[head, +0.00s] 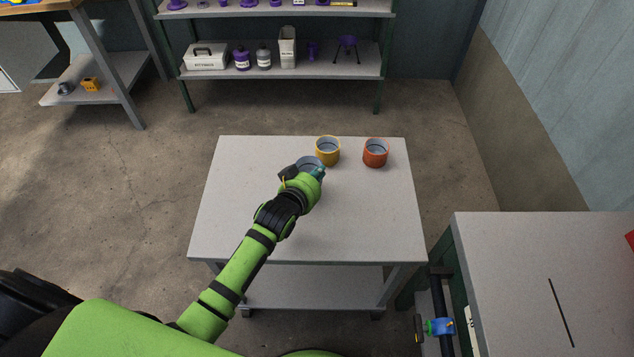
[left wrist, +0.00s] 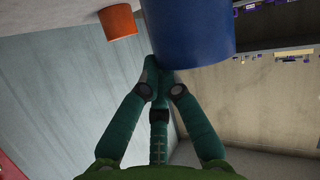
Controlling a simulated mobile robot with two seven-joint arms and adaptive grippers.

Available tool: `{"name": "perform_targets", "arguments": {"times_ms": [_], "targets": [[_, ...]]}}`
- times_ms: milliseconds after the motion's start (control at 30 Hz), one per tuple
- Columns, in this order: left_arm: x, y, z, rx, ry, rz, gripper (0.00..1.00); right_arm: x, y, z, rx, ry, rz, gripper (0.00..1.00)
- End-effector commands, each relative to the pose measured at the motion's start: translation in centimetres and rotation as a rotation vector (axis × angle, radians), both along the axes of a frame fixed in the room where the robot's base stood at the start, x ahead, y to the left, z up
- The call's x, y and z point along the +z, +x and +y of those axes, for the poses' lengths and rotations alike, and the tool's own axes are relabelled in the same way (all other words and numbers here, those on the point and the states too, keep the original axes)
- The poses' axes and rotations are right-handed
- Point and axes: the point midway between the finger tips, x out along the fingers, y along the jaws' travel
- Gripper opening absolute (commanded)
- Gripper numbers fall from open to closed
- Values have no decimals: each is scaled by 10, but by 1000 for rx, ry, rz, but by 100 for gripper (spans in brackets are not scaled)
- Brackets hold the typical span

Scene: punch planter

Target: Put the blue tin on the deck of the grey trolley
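The grey trolley (head: 300,235) stands in the middle of the head view, its pale deck on top. The blue tin (head: 309,162) shows there only in part, at the deck's far middle, behind my left gripper (head: 318,174). In the left wrist view, the blue tin (left wrist: 190,30) fills the top middle. My left gripper's fingers (left wrist: 160,75) come close together at its rim and look shut on it. The tin's base is hidden, so I cannot tell whether it touches the deck. My right gripper is not in view.
A yellow tin (head: 328,152) stands close beside the blue one, and an orange tin (head: 375,153) farther right, both on the deck. The deck's front and right are clear. A bench (head: 500,270) stands at the lower right. A shelf rack (head: 280,72) is behind.

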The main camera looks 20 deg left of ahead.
Motion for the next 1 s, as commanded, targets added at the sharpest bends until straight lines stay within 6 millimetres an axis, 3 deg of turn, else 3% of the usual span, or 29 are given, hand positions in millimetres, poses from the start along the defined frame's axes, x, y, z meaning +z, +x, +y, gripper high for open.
{"name": "perform_targets", "arguments": {"times_ms": [333, 767, 800, 833, 1000], "targets": [[-39, 2, 2, 0, -2, -1, 0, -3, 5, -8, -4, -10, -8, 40], [-45, 2, 2, 0, -1, -3, 0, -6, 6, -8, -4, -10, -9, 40], [-45, 2, 2, 0, -2, -1, 21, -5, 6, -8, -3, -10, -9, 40], [-44, 2, 2, 0, -2, -1, 29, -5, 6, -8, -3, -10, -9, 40], [-45, 1, 2, 0, -1, 0, 29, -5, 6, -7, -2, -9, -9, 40]]}}
